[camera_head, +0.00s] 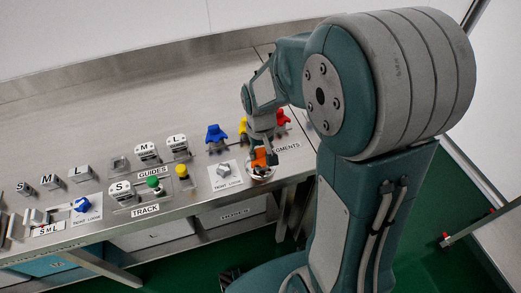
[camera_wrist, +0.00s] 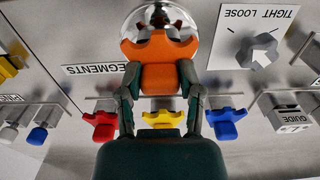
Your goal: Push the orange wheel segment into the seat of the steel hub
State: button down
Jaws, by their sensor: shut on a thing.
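My gripper (camera_wrist: 160,88) is shut on the orange wheel segment (camera_wrist: 159,62), with one finger on each side of its body. The segment's wide curved end lies over the steel hub (camera_wrist: 150,14), a shiny round part at the top of the wrist view. The segment hides much of the hub, and I cannot tell whether it sits in the seat. In the head view the orange segment (camera_head: 259,157) is below my gripper (camera_head: 262,143), at the hub (camera_head: 261,173) near the bench's front edge.
A grey knob on a TIGHT/LOOSE plate (camera_head: 224,174) stands left of the hub. Blue (camera_head: 215,136), yellow (camera_head: 243,126) and red (camera_head: 282,120) segments stand behind it. Guide blocks (camera_head: 147,152) and a green knob (camera_head: 153,183) are farther left. The rear bench is clear.

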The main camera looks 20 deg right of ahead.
jog(key=shift+c, duration=0.9)
grip_release()
notch_tip(320, 180, up, 12)
jog(key=s+r+t, duration=0.2)
jog(key=s+r, duration=0.1)
jog(key=s, duration=0.4)
jog(key=s+r+t, duration=0.3)
jog(key=s, duration=0.4)
jog(key=shift+t, duration=0.3)
